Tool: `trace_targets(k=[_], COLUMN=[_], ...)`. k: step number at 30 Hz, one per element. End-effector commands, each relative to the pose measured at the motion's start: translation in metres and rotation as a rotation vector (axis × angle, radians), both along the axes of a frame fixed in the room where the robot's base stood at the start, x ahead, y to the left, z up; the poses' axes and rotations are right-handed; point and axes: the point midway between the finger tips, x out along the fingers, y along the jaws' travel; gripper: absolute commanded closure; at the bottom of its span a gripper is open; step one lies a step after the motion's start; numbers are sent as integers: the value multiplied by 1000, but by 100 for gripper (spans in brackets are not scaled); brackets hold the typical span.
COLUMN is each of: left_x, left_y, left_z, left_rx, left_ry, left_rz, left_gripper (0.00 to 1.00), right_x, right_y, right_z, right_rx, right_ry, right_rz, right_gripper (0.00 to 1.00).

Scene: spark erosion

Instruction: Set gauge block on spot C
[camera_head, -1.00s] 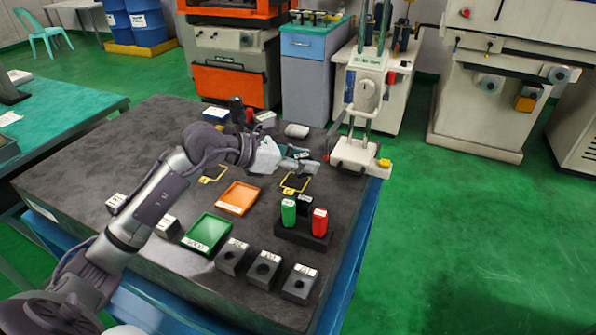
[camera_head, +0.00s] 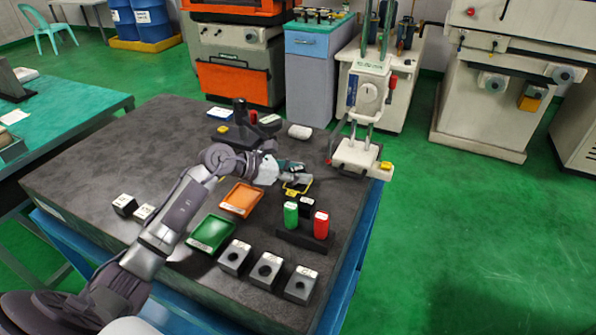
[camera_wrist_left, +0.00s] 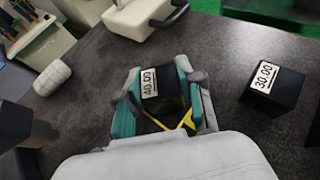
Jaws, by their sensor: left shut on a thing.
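My left gripper (camera_head: 294,176) is over the yellow-outlined spot (camera_head: 306,187) on the dark table, right of the orange tray. In the left wrist view its teal-padded fingers (camera_wrist_left: 157,95) are shut on a black gauge block (camera_wrist_left: 149,84) with a white 40.00 label. Yellow lines of the spot (camera_wrist_left: 187,122) show between the fingers, beside and below the block. I cannot tell whether the block touches the table, and no spot letter is readable. Another black block (camera_wrist_left: 272,88), labelled 30.00, stands apart to the right in that view. My right gripper is not in view.
An orange tray (camera_head: 240,198) and a green tray (camera_head: 211,233) lie nearby. A rack with green and red pieces (camera_head: 304,239) and several grey holed blocks (camera_head: 266,270) stand nearer.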

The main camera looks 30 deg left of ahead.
Motion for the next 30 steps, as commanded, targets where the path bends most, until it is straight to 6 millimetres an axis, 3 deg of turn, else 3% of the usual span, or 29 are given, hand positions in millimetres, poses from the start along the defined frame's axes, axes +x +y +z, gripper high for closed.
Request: trace_targets(k=[4,5,9,21,30], left_x=[0,0,0,-2,-42], left_y=[0,0,0,2,37], left_z=[-2,-4,-2,2,22], left_rx=[0,1,1,2,8], left_ry=[-4,-1,-1,0,1], left_rz=[0,0,0,0,1], left_gripper=[100,61,38,38,38], right_x=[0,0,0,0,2], right_y=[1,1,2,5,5], right_z=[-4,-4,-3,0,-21], right_rx=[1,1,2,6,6], right_ry=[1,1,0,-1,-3], right_rz=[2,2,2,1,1], right_gripper=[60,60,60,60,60])
